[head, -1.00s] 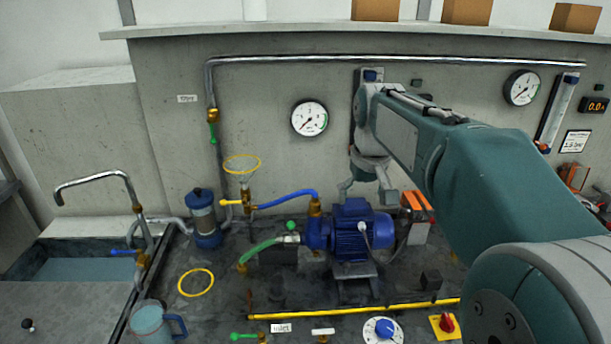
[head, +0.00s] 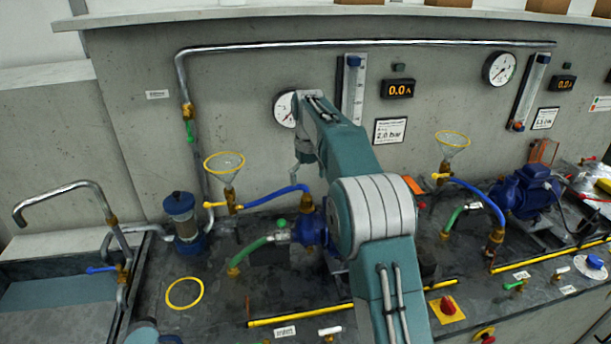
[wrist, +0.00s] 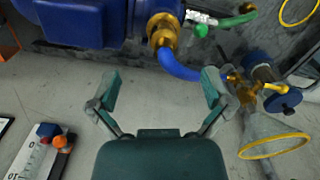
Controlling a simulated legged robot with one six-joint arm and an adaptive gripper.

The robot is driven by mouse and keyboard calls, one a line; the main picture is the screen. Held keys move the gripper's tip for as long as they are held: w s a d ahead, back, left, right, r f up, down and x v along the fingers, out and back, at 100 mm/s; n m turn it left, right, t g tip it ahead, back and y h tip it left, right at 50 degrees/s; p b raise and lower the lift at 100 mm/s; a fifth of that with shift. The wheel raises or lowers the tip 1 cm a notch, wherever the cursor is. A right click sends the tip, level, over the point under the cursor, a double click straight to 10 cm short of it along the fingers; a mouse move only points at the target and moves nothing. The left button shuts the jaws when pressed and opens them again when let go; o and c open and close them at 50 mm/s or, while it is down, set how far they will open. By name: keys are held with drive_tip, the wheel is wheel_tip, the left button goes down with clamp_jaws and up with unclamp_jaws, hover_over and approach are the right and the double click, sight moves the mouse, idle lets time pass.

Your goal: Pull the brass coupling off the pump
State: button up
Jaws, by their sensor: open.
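The blue pump (head: 309,232) stands on the dark bench in the head view, with its motor hidden behind my arm. In the wrist view the blue pump and motor body (wrist: 80,22) fills the upper left. The brass coupling (wrist: 162,32) sits on the pump, with a blue hose (wrist: 176,66) at its end; in the head view it shows small (head: 308,203) at the end of the blue hose. My gripper (wrist: 160,90) is open and empty, with fingers spread and apart from the coupling. In the head view my gripper (head: 297,172) is above and slightly left of the pump.
A green hose (head: 250,246) with a metal fitting joins the pump nearby. A yellow-rimmed funnel (head: 225,168) and a clear-walled blue filter (head: 184,220) stand left. The concrete wall with a gauge (head: 286,108) is behind. A second pump (head: 523,192) stands right.

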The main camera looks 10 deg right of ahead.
sight(306, 192)
drive_tip(key=shift+a+f, duration=0.2)
drive_tip(key=shift+f, duration=0.45)
drive_tip(key=shift+a+f, duration=0.2)
drive_tip(key=shift+f, duration=0.45)
drive_tip(key=shift+d+f, duration=0.2)
drive_tip(key=shift+f, duration=0.6)
drive_tip(key=shift+a, duration=0.1)
drive_tip(key=shift+f, duration=1)
clamp_jaws()
